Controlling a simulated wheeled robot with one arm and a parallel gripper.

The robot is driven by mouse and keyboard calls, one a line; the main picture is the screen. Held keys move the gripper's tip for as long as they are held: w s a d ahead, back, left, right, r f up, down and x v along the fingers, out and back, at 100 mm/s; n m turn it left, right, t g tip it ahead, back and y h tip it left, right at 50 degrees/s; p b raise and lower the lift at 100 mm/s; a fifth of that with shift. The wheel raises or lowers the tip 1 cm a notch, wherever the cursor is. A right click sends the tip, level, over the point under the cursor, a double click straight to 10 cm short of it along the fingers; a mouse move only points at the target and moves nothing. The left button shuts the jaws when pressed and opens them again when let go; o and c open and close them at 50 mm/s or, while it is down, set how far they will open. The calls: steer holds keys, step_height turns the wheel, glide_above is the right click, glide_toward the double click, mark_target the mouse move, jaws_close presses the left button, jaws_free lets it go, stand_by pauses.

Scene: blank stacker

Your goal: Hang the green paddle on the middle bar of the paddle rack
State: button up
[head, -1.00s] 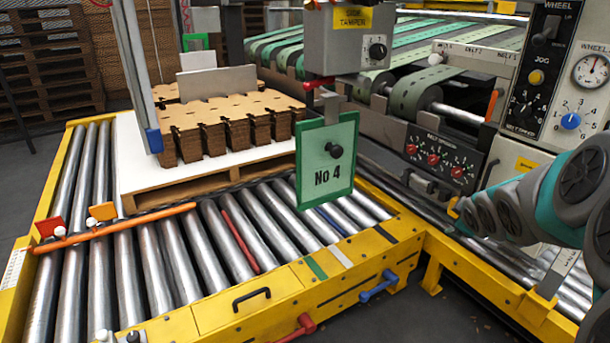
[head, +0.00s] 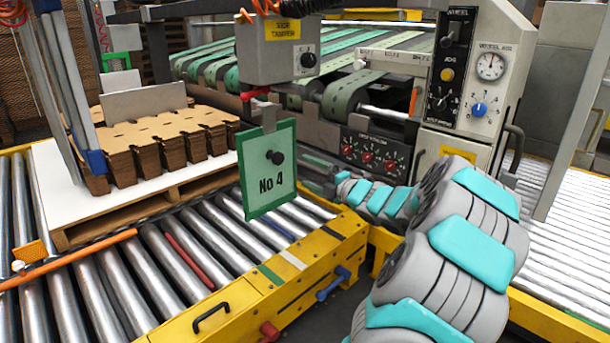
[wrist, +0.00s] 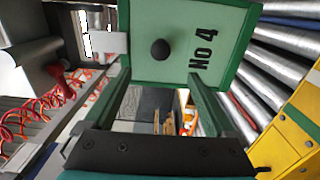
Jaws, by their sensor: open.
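The green paddle (head: 268,172) is a flat plate marked "No 4" with a dark knob. It hangs upright from a grey strap below a red peg (head: 258,93), in front of the conveyor. In the wrist view the paddle (wrist: 185,40) fills the top, its knob in line with the gap between my fingers. My gripper (wrist: 158,72) is open, its two green fingers apart and their tips close to the paddle's near edge. I cannot tell whether they touch it. In the head view the gripper is not clearly made out near the paddle's right side. I cannot make out the paddle rack or its bars.
A grey side tamper box (head: 290,50) stands above the paddle. Yellow-framed rollers (head: 130,285) run below, carrying a pallet (head: 75,212) of stacked cardboard. A control panel (head: 475,85) stands behind my arm. Coiled orange hoses (wrist: 40,110) show at the wrist view's left.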

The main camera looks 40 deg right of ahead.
steer(key=p, duration=0.2)
glide_toward(280, 160)
steer(key=shift+w, duration=1.5)
steer(key=shift+w+a, duration=0.1)
steer(key=shift+w, duration=0.6)
steer(key=shift+w+a+b, duration=0.15)
steer(key=shift+w+b, duration=0.15)
steer(key=shift+w, duration=2.1)
steer(key=shift+b, duration=0.4)
steer(key=shift+c, duration=0.2)
jaws_close()
